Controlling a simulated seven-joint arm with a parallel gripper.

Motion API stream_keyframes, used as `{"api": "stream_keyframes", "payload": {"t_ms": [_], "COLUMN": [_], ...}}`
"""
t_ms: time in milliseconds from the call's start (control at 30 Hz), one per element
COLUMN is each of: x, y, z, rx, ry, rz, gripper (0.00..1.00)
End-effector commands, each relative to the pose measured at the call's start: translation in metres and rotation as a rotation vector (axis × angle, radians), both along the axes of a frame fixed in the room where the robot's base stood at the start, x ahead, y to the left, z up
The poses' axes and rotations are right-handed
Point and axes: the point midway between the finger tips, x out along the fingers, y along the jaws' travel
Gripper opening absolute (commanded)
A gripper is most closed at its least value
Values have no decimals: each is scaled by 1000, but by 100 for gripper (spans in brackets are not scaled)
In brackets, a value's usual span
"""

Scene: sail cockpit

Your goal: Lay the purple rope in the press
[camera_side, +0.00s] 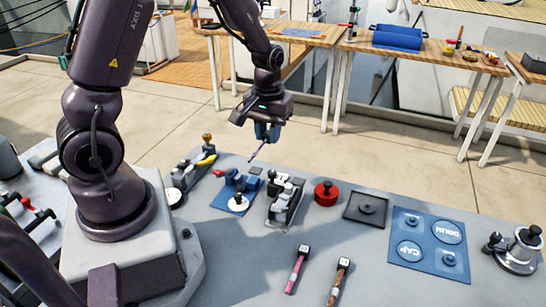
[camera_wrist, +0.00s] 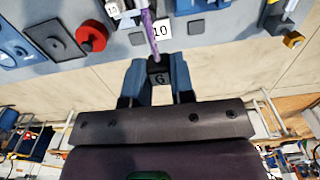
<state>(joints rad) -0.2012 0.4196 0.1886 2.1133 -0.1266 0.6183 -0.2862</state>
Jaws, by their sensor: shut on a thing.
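My gripper (camera_side: 266,137) is raised above the back edge of the grey workbench. Its blue fingers also show in the wrist view (camera_wrist: 157,72), shut on the black end block, marked 6, of the purple rope (camera_side: 258,149). In the wrist view the thin purple rope (camera_wrist: 149,28) points away from the fingers, over the bench. In the side view it slants down and left, clear of the bench. Several small devices stand below: one on a blue base (camera_side: 238,202), a grey one with levers (camera_side: 286,203), and one with a yellow handle (camera_side: 205,160). I cannot tell which is the press.
A red round knob (camera_side: 326,193), a black square tray (camera_side: 366,209) and a blue mat (camera_side: 429,243) lie to the right. A pink rope (camera_side: 296,272) and a brown rope (camera_side: 339,283) lie at the front. A metal winch (camera_side: 519,250) stands far right.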

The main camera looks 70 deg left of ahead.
Motion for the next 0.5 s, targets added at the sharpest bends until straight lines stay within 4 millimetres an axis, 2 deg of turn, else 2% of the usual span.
{"api": "stream_keyframes", "payload": {"t_ms": [33,100,300,367,500], "x": [1,1,-4,-5,-5], "y": [20,39,82,90,86], "z": [-1,-1,-2,-5,-34], "rx": [0,-1,-4,-5,-8], "ry": [0,0,-1,1,5], "rz": [16,18,26,25,23], "gripper": [0,0,0,0,0]}}
